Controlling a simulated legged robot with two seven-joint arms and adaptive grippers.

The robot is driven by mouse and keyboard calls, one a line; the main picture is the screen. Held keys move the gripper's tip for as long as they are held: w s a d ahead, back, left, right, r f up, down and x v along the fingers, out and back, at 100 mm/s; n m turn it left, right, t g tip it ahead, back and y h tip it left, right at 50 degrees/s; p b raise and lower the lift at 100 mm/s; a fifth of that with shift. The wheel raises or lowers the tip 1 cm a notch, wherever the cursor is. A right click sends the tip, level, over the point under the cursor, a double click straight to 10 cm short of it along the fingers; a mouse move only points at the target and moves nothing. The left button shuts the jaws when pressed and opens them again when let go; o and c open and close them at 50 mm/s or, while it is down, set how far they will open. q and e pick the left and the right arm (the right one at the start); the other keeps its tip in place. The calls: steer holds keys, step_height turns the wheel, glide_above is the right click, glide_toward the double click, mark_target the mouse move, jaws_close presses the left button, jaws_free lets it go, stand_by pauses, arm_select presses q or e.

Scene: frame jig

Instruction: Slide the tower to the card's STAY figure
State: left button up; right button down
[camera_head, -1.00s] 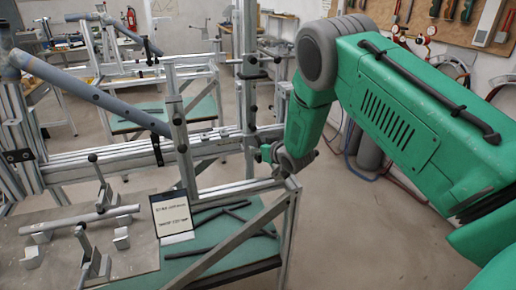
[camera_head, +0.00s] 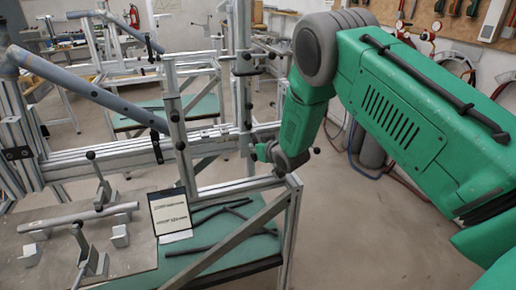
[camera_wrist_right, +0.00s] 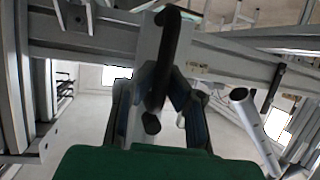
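My right gripper (camera_head: 262,152) is at the tower's lower part. In the wrist view, its dark fingers (camera_wrist_right: 163,78) close in on both sides of the handle, whose rounded end points back between them. The card (camera_head: 170,213) stands on a clipboard at the front; its print is too small to read. My left gripper is out of view.
A second post (camera_head: 177,130) stands left of the tower on the horizontal rail (camera_head: 110,160). A blue-grey tube (camera_head: 100,97) slants across the frame. Black rods (camera_head: 215,222) lie on the green shelf. A plate with clamps (camera_head: 60,245) is front left.

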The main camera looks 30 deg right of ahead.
steer(key=c, duration=1.6)
jaws_free()
steer(key=shift+a+r, duration=0.15)
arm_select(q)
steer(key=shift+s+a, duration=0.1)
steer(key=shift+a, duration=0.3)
arm_select(e)
steer(key=shift+o, duration=0.2)
steer(key=shift+s+a, duration=0.1)
steer(key=shift+a, duration=0.05)
steer(key=shift+s, duration=0.1)
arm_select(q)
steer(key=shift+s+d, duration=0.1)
arm_select(e)
steer(key=v, duration=1.1)
steer(key=shift+s+a+r, duration=0.15)
steer(key=shift+s+r, duration=0.15)
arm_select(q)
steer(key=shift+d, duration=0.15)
arm_select(e)
steer(key=shift+f, duration=0.1)
